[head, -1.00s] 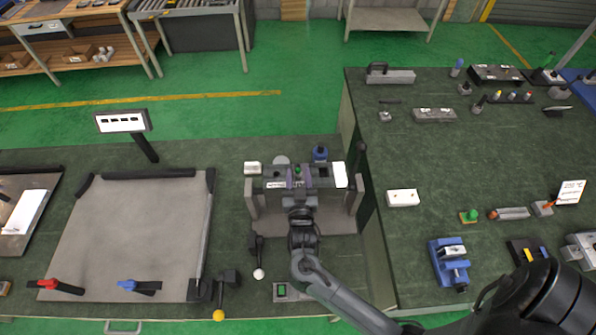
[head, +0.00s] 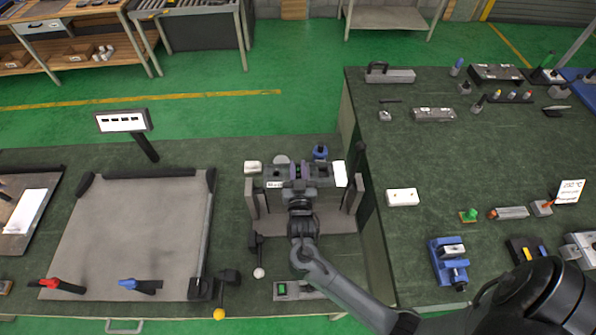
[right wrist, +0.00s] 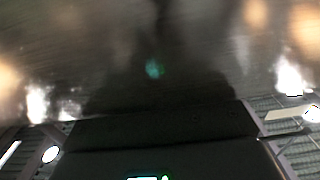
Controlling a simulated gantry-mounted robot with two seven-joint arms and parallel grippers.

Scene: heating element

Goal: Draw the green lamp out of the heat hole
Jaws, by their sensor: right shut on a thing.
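The heat block (head: 322,182) is a dark grey machine on a stand at the centre of the head view, with a pale panel at its right end. My right gripper (head: 299,170) is over the middle of this block. The right wrist view is blurred, with a dark block edge and a small green glow on a shiny surface. My left gripper is not in view.
A black lever with a white ball (head: 258,272) is in front. A grey tray (head: 135,235) lies left. A higher bench (head: 420,160) borders the right.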

